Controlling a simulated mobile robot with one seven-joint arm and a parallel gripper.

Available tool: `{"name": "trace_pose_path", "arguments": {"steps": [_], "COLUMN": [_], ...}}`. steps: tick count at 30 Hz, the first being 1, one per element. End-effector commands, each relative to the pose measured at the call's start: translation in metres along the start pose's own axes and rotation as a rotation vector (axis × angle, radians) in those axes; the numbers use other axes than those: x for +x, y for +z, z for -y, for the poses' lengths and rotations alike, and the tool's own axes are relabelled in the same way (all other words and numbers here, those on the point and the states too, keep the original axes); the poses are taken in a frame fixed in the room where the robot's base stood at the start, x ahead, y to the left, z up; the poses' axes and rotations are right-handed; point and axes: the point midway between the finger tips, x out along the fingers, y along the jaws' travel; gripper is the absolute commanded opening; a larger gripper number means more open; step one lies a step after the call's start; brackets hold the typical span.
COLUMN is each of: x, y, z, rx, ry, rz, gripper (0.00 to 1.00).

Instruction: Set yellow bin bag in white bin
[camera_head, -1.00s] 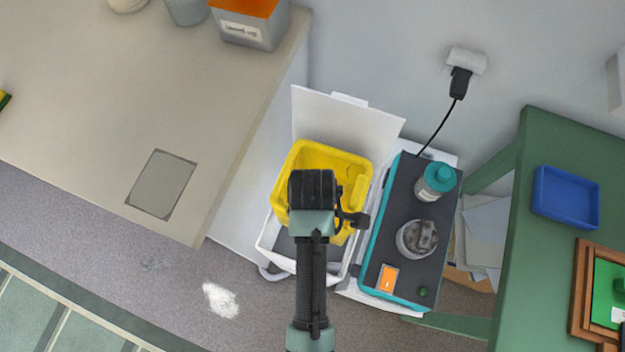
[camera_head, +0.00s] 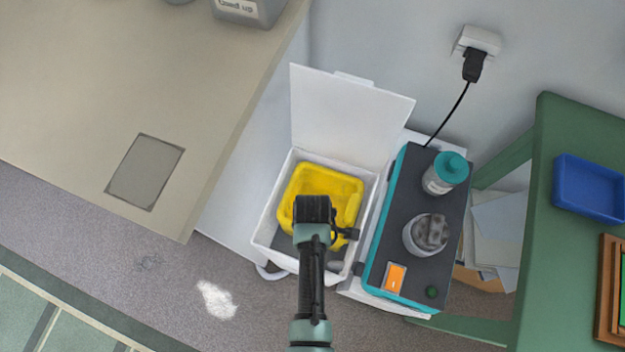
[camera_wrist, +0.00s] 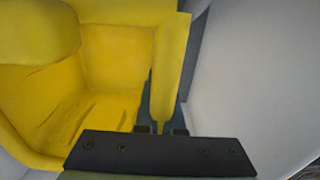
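The yellow bin bag (camera_head: 328,180) is an open, squarish liner. In the head view it sits inside the walls of the white bin (camera_head: 264,222), whose lid (camera_head: 350,115) stands open at the back. A dark strip of the bin's inside shows at the front of the bag. My gripper (camera_head: 313,208) is over the front part of the bag and hides some of it. In the wrist view the fingers (camera_wrist: 161,130) are on either side of the rim of the bag (camera_wrist: 172,70), shut on it. Whether the bag touches the bin floor is hidden.
A teal and dark machine (camera_head: 418,230) with a bottle (camera_head: 444,173) and a jar (camera_head: 427,235) stands close to the bin's right. A beige worktop (camera_head: 90,80) is at the left. A green table (camera_head: 570,260) is at the right. Floor is open at the front left.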

Motion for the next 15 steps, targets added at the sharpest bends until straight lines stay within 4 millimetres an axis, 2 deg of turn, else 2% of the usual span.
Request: {"name": "trace_pose_path", "arguments": {"steps": [10,12,15], "x": [0.0032,0.0021,0.002], "y": [-0.0002,-0.0001,-0.0001], "z": [-0.0007,-0.0005,-0.0004], "rx": [0.0,0.0,0.0], "ry": [0.002,0.001,0.001], "rz": [-0.001,0.0,0.0], "gripper": [0.0,0.17,0.35]}}
